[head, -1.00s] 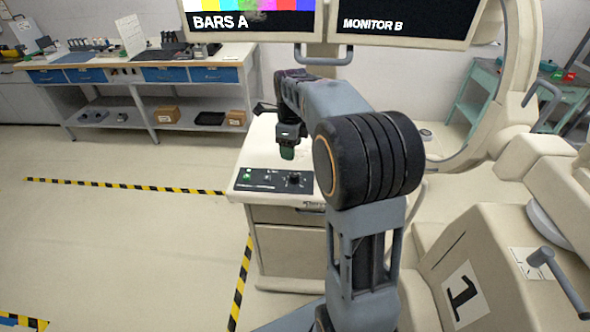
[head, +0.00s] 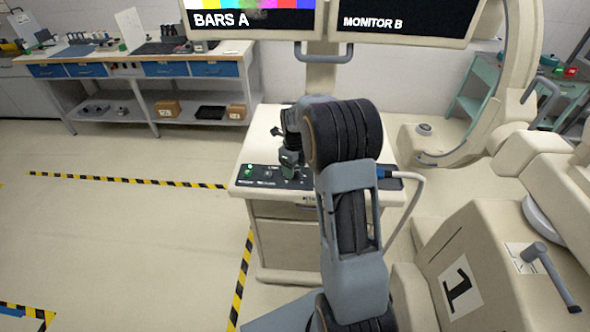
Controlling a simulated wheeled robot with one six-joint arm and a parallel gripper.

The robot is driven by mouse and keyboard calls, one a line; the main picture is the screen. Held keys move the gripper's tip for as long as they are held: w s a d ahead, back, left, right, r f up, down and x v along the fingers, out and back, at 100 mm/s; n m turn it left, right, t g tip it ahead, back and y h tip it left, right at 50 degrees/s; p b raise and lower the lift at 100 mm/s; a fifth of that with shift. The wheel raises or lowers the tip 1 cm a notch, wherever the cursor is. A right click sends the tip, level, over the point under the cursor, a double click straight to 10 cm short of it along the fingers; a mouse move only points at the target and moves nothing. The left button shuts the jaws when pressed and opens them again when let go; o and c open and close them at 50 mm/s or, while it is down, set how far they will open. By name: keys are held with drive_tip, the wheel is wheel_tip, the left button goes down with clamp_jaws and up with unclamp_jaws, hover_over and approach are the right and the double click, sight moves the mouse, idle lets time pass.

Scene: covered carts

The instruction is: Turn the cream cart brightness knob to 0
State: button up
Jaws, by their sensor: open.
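The cream cart (head: 285,240) stands in front of me, with a black control panel (head: 255,177) along the front of its top. Two green lights show at the panel's left end. My gripper (head: 289,166) points down over the middle of the panel, at the place of the dark knob, and hides it. I cannot tell whether the fingers touch the knob or sit just above it. The knob's pointer and scale are not readable. My arm also hides part of the panel's right side.
Two monitors (head: 250,18) stand above the cart, reading BARS A and MONITOR B. A beige C-shaped machine (head: 520,80) stands at the right, and a beige unit marked 1 (head: 480,250) at lower right. A workbench (head: 150,85) is at back left.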

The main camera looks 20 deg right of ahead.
drive_tip(key=shift+f, duration=1.1)
drive_tip(key=c, duration=0.9)
drive_tip(key=shift+c, duration=0.2)
